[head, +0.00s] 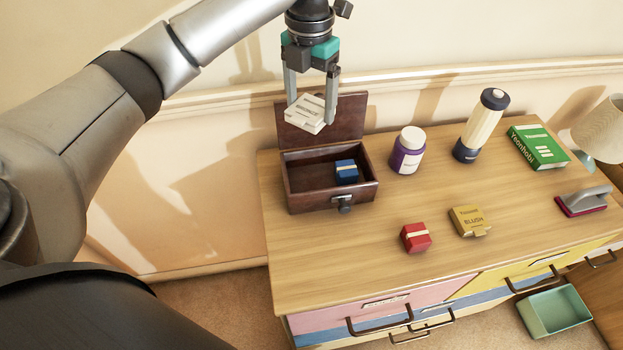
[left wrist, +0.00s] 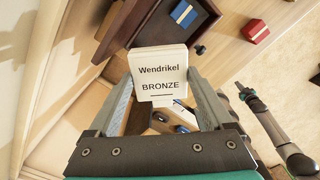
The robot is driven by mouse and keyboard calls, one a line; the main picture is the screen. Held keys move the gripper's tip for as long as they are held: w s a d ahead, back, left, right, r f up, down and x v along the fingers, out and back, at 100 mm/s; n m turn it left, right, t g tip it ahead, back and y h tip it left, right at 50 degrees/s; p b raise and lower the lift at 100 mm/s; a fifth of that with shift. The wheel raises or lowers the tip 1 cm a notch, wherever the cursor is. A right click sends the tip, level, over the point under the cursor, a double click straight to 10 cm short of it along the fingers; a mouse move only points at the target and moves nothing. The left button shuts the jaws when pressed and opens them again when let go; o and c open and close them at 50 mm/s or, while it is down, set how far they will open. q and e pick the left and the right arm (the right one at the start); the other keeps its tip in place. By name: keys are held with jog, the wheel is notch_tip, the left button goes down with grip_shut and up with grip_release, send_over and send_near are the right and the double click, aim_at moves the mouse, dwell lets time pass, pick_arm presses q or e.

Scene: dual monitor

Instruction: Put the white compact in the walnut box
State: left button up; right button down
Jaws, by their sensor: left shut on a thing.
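The white compact (head: 304,114), labelled "Wendrikel BRONZE" in the left wrist view (left wrist: 159,72), is held between the fingers of my left gripper (head: 311,111). The gripper hangs above the back of the walnut box (head: 315,201), in front of its raised lid, and the compact looks clear of the box. The box is open at the top, with a blue compact (head: 346,171) inside at the right. The left part of its floor is bare. My right arm shows at the right of the left wrist view; its gripper (left wrist: 240,90) is too small to read.
On the dresser top (head: 350,265) are a purple jar (head: 408,151), a blender-like bottle (head: 482,125), a green book (head: 538,147), a red compact (head: 415,238), a gold blush compact (head: 468,221) and a brush (head: 584,201). A lamp (head: 602,132) stands at right. The front left is clear.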

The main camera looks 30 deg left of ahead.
pick_arm(q)
jog(key=b, duration=0.3)
send_over(311, 184)
notch_tip(311, 184, down, 15)
jog(key=shift+f, duration=2.4)
jog(key=shift+f, duration=0.2)
jog(key=o, duration=1.2)
jog(key=shift+r, duration=0.15)
notch_tip(311, 184, up, 12)
jog(key=shift+r+p, duration=0.1)
jog(key=shift+p, duration=0.8)
